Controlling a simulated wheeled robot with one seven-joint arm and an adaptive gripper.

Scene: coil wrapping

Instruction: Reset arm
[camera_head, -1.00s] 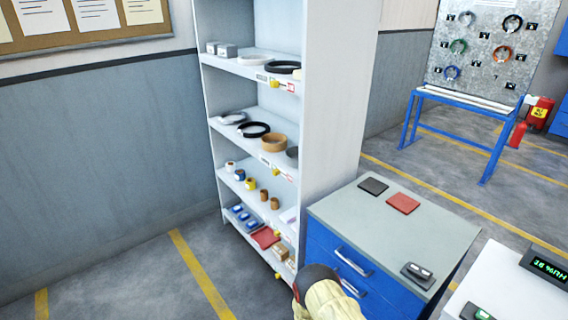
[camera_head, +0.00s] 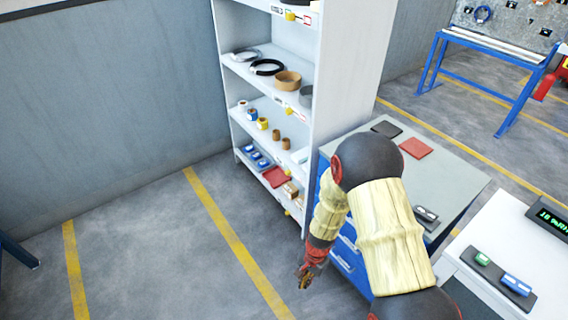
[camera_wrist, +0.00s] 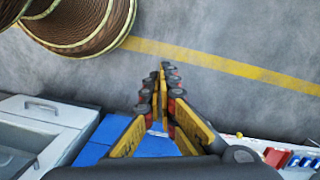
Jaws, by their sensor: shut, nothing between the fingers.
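My gripper (camera_head: 306,277) hangs low in the head view, in front of the blue cabinet and shelf. It points downward, and its small fingers show dark and reddish. In the wrist view my gripper (camera_wrist: 162,75) shows its yellow and black fingers meeting at the tips. It is shut and holds nothing. Below the tips I see grey floor (camera_wrist: 220,90) with a yellow line (camera_wrist: 220,63). My arm is bent at the elbow, in front of the blue cabinet (camera_head: 345,262).
A white shelf (camera_head: 345,60) holds rings, rolls and small boxes. The cabinet's grey top carries a black pad (camera_head: 386,129), a red pad (camera_head: 415,148) and a dark device (camera_head: 426,217). A white table (camera_head: 480,262) stands at the right. Floor at the left is open.

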